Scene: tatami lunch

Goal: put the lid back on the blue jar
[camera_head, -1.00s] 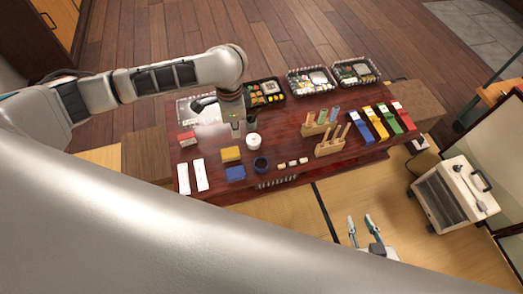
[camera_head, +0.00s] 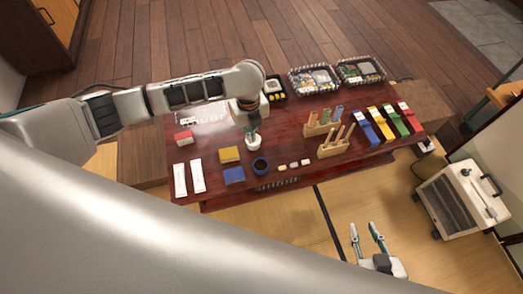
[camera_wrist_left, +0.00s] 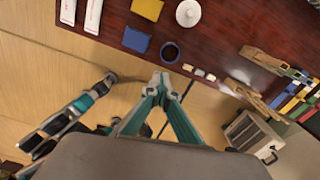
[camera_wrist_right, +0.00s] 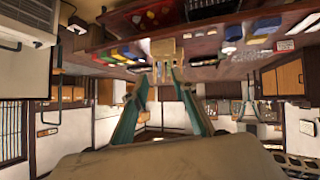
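The blue jar (camera_head: 260,166) stands open and upright near the table's front edge; its round dark mouth also shows in the left wrist view (camera_wrist_left: 169,52). A white round piece (camera_wrist_left: 188,13) lies behind it; it may be the lid, but I cannot tell for sure. My right gripper (camera_head: 363,228) is open and empty, beyond the table's front edge.
Wooden racks (camera_head: 335,148) stand to the right. A white case (camera_head: 463,200) stands on the floor.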

